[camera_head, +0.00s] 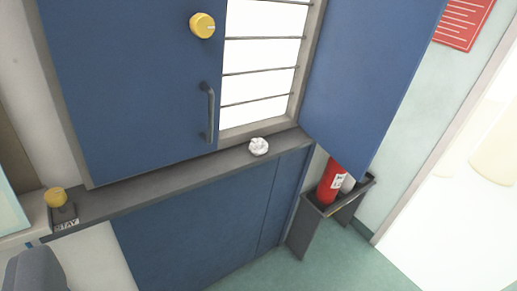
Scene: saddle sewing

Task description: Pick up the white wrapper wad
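The white wrapper wad (259,147) is a small crumpled white ball. It rests on the narrow grey ledge (150,184) below the blue cabinet, just under the bright barred opening and left of the open blue door. My gripper's fingers do not show clearly in this view, and nothing visible touches the wad.
The open blue door (365,75) hangs out right of the wad. A blue closed door (130,90) with a grey handle (210,112) and yellow knob (202,25) stands left. A red extinguisher (329,184) sits in a dark stand. Green floor (335,262) lies clear below.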

